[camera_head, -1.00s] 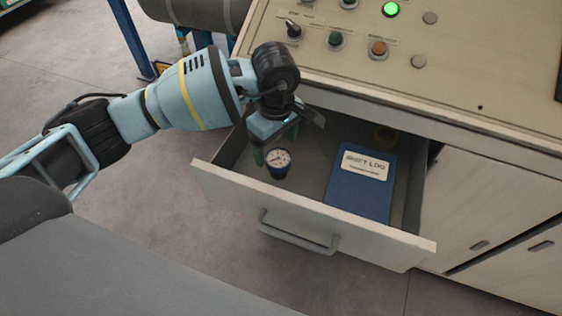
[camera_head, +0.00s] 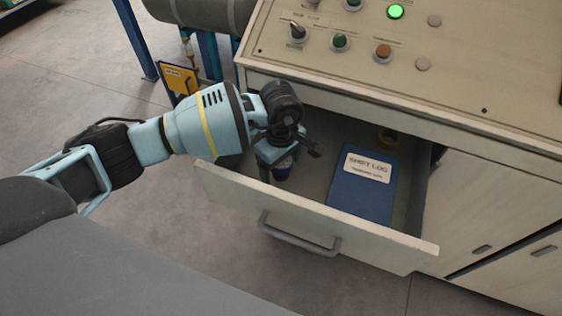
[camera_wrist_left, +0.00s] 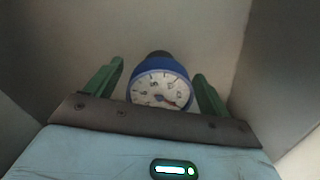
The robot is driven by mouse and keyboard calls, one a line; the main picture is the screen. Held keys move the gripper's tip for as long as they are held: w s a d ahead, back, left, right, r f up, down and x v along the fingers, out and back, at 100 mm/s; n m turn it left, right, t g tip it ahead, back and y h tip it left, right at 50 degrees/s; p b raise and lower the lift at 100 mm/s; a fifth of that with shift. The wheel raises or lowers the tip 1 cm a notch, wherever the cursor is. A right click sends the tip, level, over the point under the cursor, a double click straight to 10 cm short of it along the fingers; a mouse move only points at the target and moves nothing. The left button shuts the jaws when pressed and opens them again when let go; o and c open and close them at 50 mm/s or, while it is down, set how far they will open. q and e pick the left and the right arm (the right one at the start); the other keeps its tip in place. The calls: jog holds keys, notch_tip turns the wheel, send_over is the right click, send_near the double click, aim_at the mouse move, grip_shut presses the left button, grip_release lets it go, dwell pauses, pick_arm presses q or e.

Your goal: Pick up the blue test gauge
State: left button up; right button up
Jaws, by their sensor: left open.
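The blue test gauge (camera_head: 282,168) is in the open drawer, near its left end, mostly hidden behind my left gripper in the head view. In the left wrist view the gauge (camera_wrist_left: 160,88) shows its white dial and blue rim. My left gripper (camera_head: 280,172) points down into the drawer over the gauge. In the left wrist view its two green fingers (camera_wrist_left: 160,88) are open, one on each side of the gauge. A gap shows between the gauge and each finger. My right gripper is not in view.
The drawer's front panel (camera_head: 315,220) with its handle (camera_head: 298,236) stands close below the gripper. The control panel (camera_head: 450,90) overhangs the drawer's back.

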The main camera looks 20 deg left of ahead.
pick_arm(q)
jog(key=c, duration=1.1)
jog(key=shift+c, duration=0.2)
notch_tip(320, 180, up, 9)
jog(key=shift+w+f, duration=0.1)
jog(key=shift+f, duration=0.1)
jog(key=shift+r+p, duration=0.3)
jog(key=shift+r, duration=0.45)
